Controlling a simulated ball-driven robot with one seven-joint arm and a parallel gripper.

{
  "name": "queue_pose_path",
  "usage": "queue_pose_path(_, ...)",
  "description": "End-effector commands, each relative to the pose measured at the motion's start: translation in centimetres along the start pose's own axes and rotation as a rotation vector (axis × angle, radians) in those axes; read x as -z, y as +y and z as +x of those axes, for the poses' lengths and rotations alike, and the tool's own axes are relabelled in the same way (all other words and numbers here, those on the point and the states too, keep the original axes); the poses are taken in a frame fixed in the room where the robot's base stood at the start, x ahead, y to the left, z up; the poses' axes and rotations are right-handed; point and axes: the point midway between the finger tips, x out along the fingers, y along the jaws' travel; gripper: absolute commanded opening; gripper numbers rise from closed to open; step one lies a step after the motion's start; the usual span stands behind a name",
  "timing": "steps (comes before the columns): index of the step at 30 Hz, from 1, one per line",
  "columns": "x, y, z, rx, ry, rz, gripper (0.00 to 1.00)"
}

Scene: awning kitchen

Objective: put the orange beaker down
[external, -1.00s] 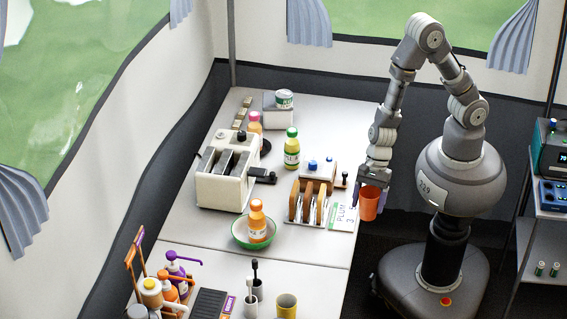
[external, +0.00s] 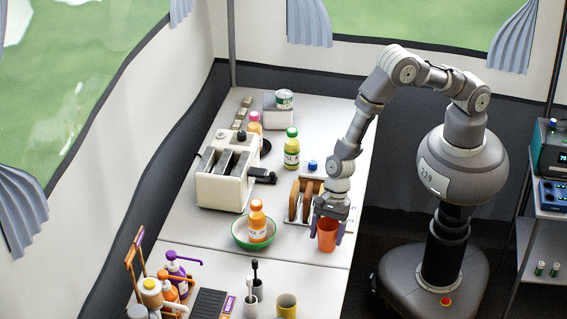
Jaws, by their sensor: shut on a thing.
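The orange beaker (external: 327,236) is upright over the front right part of the counter, near its right edge. My gripper (external: 328,228) points down and is shut on the beaker, with a finger on either side of it. I cannot tell whether the beaker's base touches the counter or is slightly above it.
A toast rack (external: 301,199) stands just behind the beaker. A green bowl (external: 241,236) with an orange bottle (external: 257,222) is to the left.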

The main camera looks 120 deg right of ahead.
Motion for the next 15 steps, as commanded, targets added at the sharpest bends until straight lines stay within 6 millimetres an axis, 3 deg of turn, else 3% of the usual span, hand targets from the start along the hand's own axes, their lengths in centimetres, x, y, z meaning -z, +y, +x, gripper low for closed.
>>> queue_pose_path(8,0.07,0.02,0.16,0.0,0.0,0.0,0.45)
queue_pose_path(9,0.07,0.03,0.14,0.0,0.0,-0.001,0.79)
queue_pose_path(12,0.03,0.03,0.06,0.0,0.0,-0.001,0.99)
queue_pose_path(15,0.03,0.03,0.05,0.0,0.0,-0.001,0.99)
